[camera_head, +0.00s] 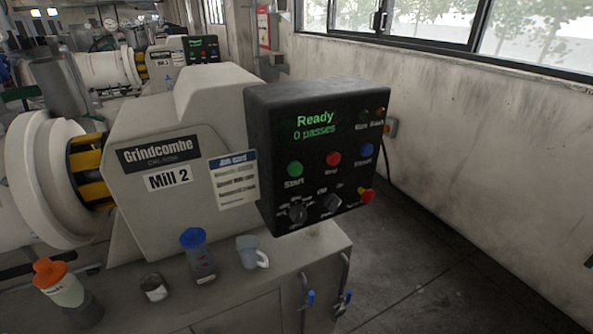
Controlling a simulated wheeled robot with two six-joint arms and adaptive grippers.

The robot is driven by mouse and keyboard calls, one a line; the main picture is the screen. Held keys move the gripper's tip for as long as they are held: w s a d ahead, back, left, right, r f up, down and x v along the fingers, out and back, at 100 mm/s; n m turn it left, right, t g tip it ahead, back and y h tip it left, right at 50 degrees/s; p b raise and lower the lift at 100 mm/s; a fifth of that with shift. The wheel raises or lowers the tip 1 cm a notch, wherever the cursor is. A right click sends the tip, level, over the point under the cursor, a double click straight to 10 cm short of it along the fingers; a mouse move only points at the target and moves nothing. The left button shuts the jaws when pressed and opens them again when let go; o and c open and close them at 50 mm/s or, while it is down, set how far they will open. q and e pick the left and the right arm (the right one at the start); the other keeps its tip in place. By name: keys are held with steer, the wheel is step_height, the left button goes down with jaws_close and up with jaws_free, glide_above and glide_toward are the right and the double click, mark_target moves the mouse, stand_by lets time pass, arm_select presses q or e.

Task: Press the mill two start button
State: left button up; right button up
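The black control panel (318,155) of the machine labelled Mill 2 (168,180) faces me at the centre right. Its screen reads "Ready, 0 passes" in green. The green start button (295,169) is at the panel's left, with its label just below. A red button (333,159) is to its right and a blue button (366,150) is further right. Two dark knobs (297,213) sit along the bottom, and a red knob on yellow (366,195) is at the lower right. Neither gripper shows in the head view.
A grey bench (240,290) in front of the mill holds a blue-lidded container (197,255), a mug (252,252), a small jar (154,287) and an orange-capped bottle (58,283). Another mill's panel (201,48) stands behind. Bare floor (430,270) lies to the right, beside the wall.

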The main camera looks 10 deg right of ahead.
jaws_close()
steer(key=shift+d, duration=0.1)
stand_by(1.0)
